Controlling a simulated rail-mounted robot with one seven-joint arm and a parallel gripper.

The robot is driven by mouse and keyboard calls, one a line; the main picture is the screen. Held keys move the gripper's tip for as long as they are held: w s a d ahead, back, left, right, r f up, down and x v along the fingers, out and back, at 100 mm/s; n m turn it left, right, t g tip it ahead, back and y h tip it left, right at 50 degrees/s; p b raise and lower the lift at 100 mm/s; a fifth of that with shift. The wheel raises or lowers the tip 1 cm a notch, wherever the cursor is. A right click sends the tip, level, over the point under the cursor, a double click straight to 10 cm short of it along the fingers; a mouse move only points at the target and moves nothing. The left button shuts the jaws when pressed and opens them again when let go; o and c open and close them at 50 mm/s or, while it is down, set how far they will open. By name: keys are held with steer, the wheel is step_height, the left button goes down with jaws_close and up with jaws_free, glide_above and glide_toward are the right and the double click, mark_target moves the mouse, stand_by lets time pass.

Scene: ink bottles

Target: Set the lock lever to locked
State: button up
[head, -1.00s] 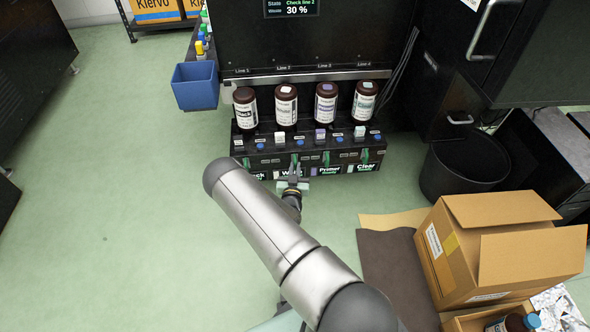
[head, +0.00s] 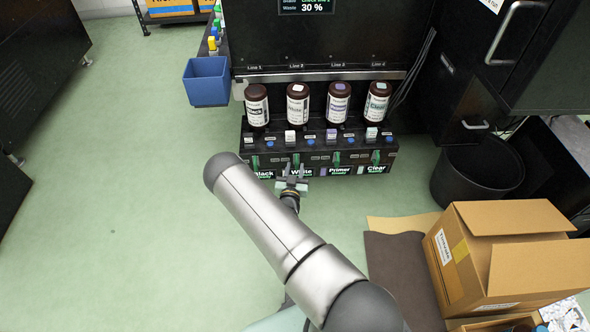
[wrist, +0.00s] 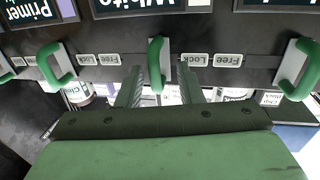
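The ink unit (head: 318,172) has a row of green lock levers along its front, under the Black, White, Primer and Clear lines. The White line's green lever (wrist: 155,62) stands between my two fingertips in the wrist view, with visible gaps on both sides. It also shows small in the head view (head: 296,160). My gripper (wrist: 160,88) is open around this lever; in the head view it is at the front of the White line (head: 292,178). "Lock" (wrist: 195,60) and "Free" (wrist: 228,60) labels sit right of the lever. I cannot tell its setting for sure.
Neighbouring green levers stand left (wrist: 57,63) and right (wrist: 298,70) in the wrist view. Brown ink bottles (head: 298,104) stand above. A blue bin (head: 207,82) hangs at left; a black bin (head: 477,172) and cardboard box (head: 505,255) are at right. The left floor is clear.

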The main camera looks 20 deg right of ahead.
steer(key=p+v, duration=0.4)
steer(key=v, duration=1.3)
steer(key=shift+s+a+p, duration=0.15)
steer(key=shift+s+p, duration=0.05)
steer(key=shift+p, duration=0.2)
